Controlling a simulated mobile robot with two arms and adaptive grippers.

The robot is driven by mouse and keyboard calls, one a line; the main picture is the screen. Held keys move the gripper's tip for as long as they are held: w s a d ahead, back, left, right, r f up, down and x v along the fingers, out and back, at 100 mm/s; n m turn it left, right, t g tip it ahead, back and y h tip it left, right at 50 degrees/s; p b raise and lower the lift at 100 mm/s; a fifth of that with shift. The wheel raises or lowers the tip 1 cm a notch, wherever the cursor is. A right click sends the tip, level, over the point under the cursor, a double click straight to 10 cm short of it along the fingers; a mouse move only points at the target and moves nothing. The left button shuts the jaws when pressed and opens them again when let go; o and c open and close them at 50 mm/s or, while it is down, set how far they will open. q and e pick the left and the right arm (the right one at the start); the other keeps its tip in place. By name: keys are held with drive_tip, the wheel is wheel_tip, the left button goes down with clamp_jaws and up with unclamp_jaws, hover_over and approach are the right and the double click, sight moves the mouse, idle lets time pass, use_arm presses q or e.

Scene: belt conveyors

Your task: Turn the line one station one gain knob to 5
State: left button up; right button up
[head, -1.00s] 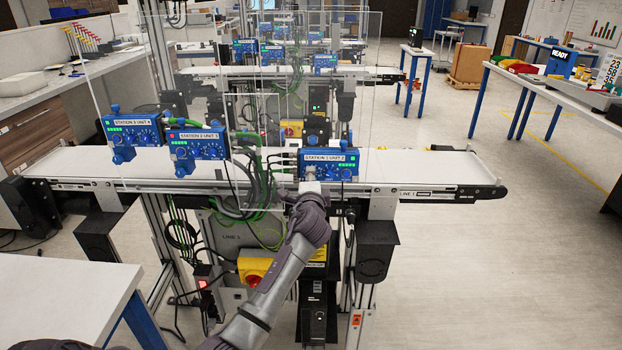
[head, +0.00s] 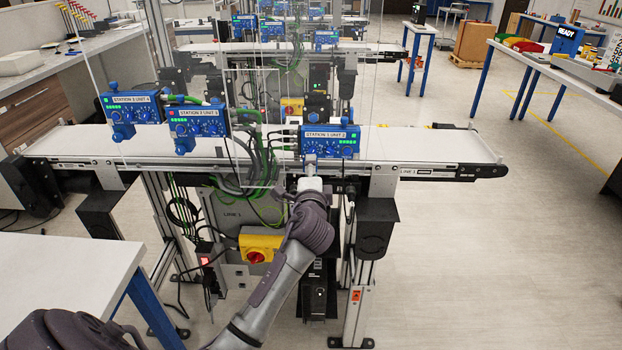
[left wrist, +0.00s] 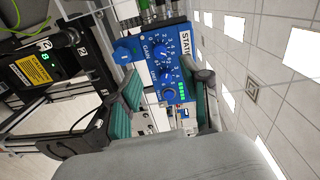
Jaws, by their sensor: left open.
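The blue station box (head: 330,148), labelled "STATION 1 UNIT 2", is mounted at the front edge of the line 1 conveyor. In the left wrist view the box (left wrist: 178,30) appears turned sideways, with a gain knob (left wrist: 163,53) beside the "GAIN" label and a second knob below it. The gain pointer is too small to read surely. My left gripper (head: 311,165) is just in front of the box's lower left part. In the wrist view the left gripper (left wrist: 165,112) has its teal-padded fingers apart, with nothing held between them. My right gripper is not in view.
The conveyor belt (head: 420,143) runs behind the box. Two similar blue boxes, station 2 (head: 198,122) and station 3 (head: 132,108), stand to the left. Cables (head: 250,165) hang beside the box. A yellow switch box (head: 260,246) is below. A white table (head: 60,285) is at lower left.

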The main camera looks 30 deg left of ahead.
use_arm(q)
drive_tip(key=v, duration=0.4)
drive_tip(key=shift+w+a, duration=0.1)
idle(0.3)
drive_tip(key=s+d+f+g+h, duration=0.1)
drive_tip(key=d+f+g+h, duration=0.15)
drive_tip(key=f, duration=0.95)
drive_tip(key=s+d+f+g+h, duration=0.1)
drive_tip(key=d+f+h, duration=0.15)
drive_tip(key=f, duration=0.95)
drive_tip(key=s+d+f+n+g+h, duration=0.1)
drive_tip(key=s+d+f, duration=0.1)
drive_tip(key=s+f, duration=0.45)
drive_tip(key=s+d+f+n+g+h, duration=0.1)
drive_tip(key=s+d+f+g, duration=0.15)
drive_tip(key=f, duration=0.75)
drive_tip(key=s+d+f+n+g+h, duration=0.2)
drive_tip(key=s+f+n+g, duration=0.1)
drive_tip(key=s+f, duration=1.5)
drive_tip(key=s+f+n+g, duration=0.1)
drive_tip(key=s+f+g, duration=0.1)
drive_tip(key=s, duration=0.9)
drive_tip(key=s+d+f+n+g, duration=0.1)
drive_tip(key=s+f+n, duration=0.1)
drive_tip(key=s, duration=0.9)
drive_tip(key=shift+s+d+f+g+h, duration=0.2)
drive_tip(key=shift+d+g+h, duration=0.1)
drive_tip(key=shift+g, duration=0.1)
